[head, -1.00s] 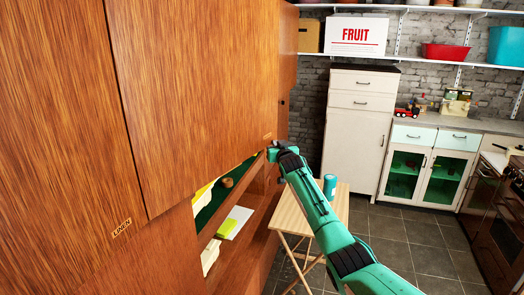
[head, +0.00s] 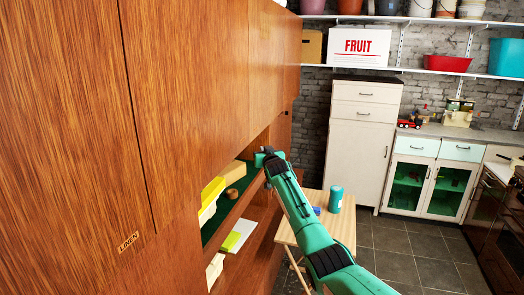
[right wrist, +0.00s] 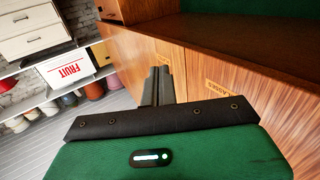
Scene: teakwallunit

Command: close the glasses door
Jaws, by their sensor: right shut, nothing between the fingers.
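The glasses door (right wrist: 245,90) is a wood-grain panel with a small GLASSES label near its edge in the right wrist view, which is tilted and upside down. In the head view I take it to be the upper panel (head: 185,90) right of the LINEN door; its label does not show there. It looks flush or nearly flush with the panel beside it. My right gripper (head: 262,154) is shut and empty, near the lower edge of the upper panels. Its fingers (right wrist: 156,86) show in front of the wood; I cannot tell whether they touch it. My left gripper is out of view.
The LINEN door (head: 70,110) is at the left. An open green-lined niche below holds yellow boxes (head: 212,192) and a brown ball (head: 232,194). A folding table (head: 342,225) with a teal can (head: 336,199) stands beyond my arm. Floor (head: 405,245) is clear at the right.

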